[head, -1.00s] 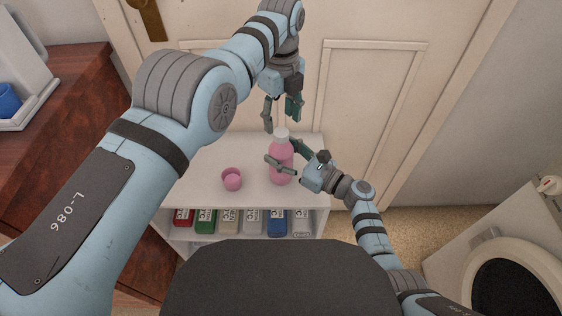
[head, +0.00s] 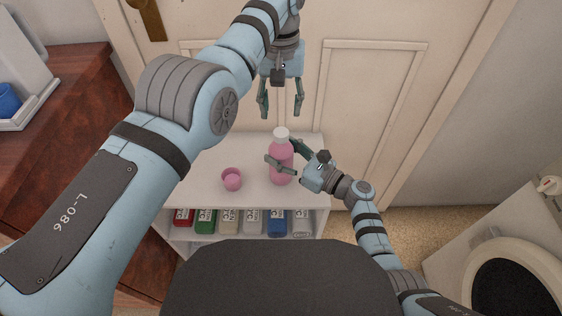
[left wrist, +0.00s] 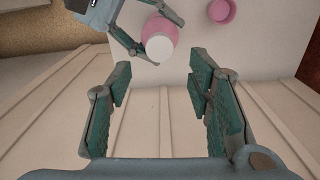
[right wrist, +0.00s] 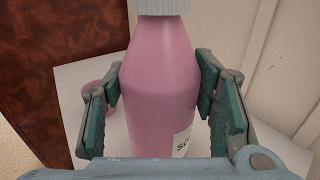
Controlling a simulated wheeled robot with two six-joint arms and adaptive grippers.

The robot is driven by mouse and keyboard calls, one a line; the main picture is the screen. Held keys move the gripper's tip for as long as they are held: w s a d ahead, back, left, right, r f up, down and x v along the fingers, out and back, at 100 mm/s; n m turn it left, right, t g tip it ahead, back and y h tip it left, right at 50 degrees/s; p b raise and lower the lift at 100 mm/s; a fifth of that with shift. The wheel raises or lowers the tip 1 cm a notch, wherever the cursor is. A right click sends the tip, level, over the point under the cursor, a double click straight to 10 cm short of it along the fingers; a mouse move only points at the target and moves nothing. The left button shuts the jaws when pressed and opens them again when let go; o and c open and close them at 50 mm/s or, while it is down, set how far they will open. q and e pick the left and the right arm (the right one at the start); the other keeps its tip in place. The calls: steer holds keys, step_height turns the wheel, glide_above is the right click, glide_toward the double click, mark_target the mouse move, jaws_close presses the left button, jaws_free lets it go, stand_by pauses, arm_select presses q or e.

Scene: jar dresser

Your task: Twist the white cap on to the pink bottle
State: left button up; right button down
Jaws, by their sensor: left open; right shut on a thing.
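The pink bottle (head: 281,165) stands upright on the white shelf unit's top, with the white cap (head: 281,134) sitting on its neck. My right gripper (head: 283,160) is shut on the bottle's body from the right. In the right wrist view the bottle (right wrist: 160,95) fills the space between the fingers, below the ribbed white cap (right wrist: 163,6). My left gripper (head: 281,112) is open and empty, pointing down above and behind the cap. In the left wrist view the cap (left wrist: 159,47) lies beyond the open fingertips, apart from them. I cannot tell how tightly the cap sits.
A small pink cup (head: 232,180) stands on the shelf top (head: 254,155) left of the bottle. Several coloured bottles stand on the shelf below. A door (head: 370,90) is close behind.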

mark_target(281, 132)
arm_select(q)
steer(key=shift+n, duration=0.4)
steer(key=shift+f, duration=0.15)
step_height(281, 132, down, 8)
steer(key=shift+r, duration=0.1)
steer(key=shift+c, duration=0.2)
jaws_close()
steer(key=shift+o, duration=1)
jaws_free()
